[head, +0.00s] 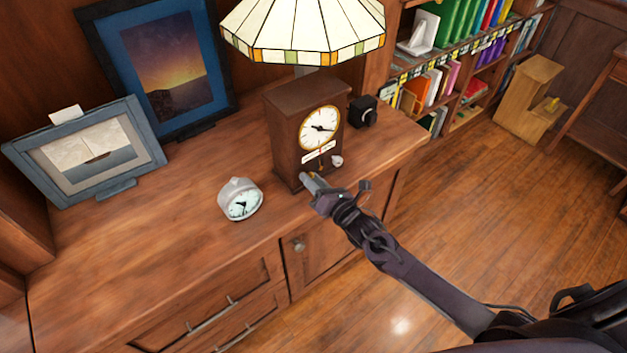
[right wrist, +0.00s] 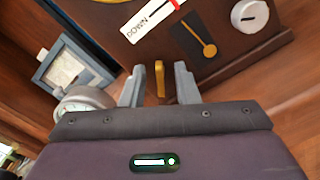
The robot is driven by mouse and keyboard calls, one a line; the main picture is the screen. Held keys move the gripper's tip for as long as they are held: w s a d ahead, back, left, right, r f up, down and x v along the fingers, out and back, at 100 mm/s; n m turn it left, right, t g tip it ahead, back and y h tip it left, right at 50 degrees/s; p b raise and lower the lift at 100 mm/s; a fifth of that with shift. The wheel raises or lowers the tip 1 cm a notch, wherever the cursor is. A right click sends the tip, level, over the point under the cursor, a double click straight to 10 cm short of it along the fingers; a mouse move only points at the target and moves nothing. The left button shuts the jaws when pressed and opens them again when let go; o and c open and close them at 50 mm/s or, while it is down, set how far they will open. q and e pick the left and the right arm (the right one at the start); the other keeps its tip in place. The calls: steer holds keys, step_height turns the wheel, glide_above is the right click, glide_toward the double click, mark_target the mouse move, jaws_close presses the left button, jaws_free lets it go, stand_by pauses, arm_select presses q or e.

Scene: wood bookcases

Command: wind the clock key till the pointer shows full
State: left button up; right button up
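The dark wooden clock (head: 285,125) stands upright on the cabinet, with a round white dial (head: 320,127). Below the dial is a white gauge strip (head: 319,152); it also shows in the right wrist view (right wrist: 150,30), with a red mark on it. The pointer's exact reading is too small to tell. My right gripper (head: 307,180) is at the clock's lower front. In the right wrist view its fingers (right wrist: 159,84) are apart, either side of a narrow brass piece (right wrist: 159,78), apparently the key, with gaps visible on both sides. My left gripper is out of view.
A pale round knob (head: 337,160) is on the clock's lower front. A small silver clock (head: 240,200) stands to the left on the cabinet top (head: 150,240). A lamp (head: 300,30) is behind, a black box (head: 363,111) to the right, and framed pictures (head: 85,150) at left.

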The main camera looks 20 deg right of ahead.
jaws_close()
